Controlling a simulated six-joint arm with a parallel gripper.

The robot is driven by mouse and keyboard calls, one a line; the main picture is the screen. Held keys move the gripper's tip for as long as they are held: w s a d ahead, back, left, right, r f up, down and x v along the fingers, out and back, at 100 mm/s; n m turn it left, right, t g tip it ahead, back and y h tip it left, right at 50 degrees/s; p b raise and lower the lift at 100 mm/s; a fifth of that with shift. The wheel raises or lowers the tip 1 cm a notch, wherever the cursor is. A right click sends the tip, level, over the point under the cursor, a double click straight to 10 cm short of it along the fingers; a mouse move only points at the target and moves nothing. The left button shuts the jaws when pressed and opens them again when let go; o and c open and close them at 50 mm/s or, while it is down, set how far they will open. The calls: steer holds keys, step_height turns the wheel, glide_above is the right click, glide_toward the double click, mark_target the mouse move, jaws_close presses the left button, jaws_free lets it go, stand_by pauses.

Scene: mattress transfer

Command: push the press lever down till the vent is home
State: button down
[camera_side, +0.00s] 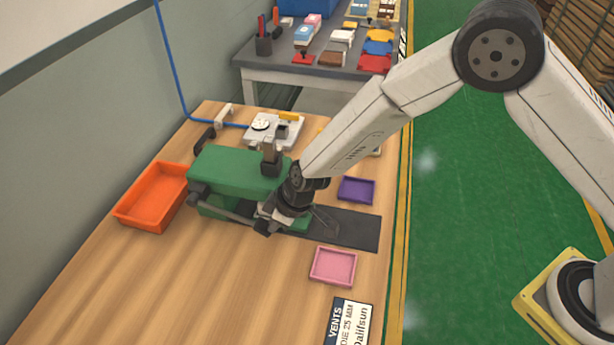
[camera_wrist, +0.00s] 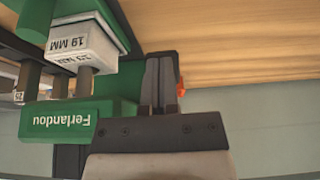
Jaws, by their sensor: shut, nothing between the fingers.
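The green press (camera_side: 235,172) stands on the wooden table in the side view. A grey bar (camera_side: 228,211), seemingly its lever, runs along its near side towards my gripper (camera_side: 266,222). My gripper is low at the press's near right side, its fingers shut and empty. In the wrist view the shut gripper (camera_wrist: 160,85) is beside the green press body (camera_wrist: 75,120) marked "Ferlandou". A white block (camera_wrist: 82,48) marked "19 MM" is by a metal rod. I cannot tell whether my fingers touch the lever. I cannot make out the vent.
An orange tray (camera_side: 152,198) lies left of the press. A purple tray (camera_side: 357,190) and a pink tray (camera_side: 333,267) lie to the right. A sign (camera_side: 349,322) reads "VENTS DIE 25 MM Dalifsun". A white device (camera_side: 272,131) stands behind the press.

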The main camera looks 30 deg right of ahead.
steer(key=shift+w+a+f, duration=0.1)
steer(key=shift+f, duration=0.8)
steer(key=shift+w+a+f, duration=0.1)
steer(key=shift+f, duration=0.8)
steer(key=shift+r, duration=0.15)
steer(key=shift+r, duration=0.1)
steer(key=shift+s+d+r, duration=0.45)
steer(key=shift+r, duration=0.3)
steer(key=shift+s+d+r, duration=0.45)
steer(key=shift+r, duration=0.3)
steer(key=s+d+r, duration=0.4)
steer(key=s+d, duration=0.2)
steer(key=shift+s+d, duration=0.25)
steer(key=shift+r, duration=0.1)
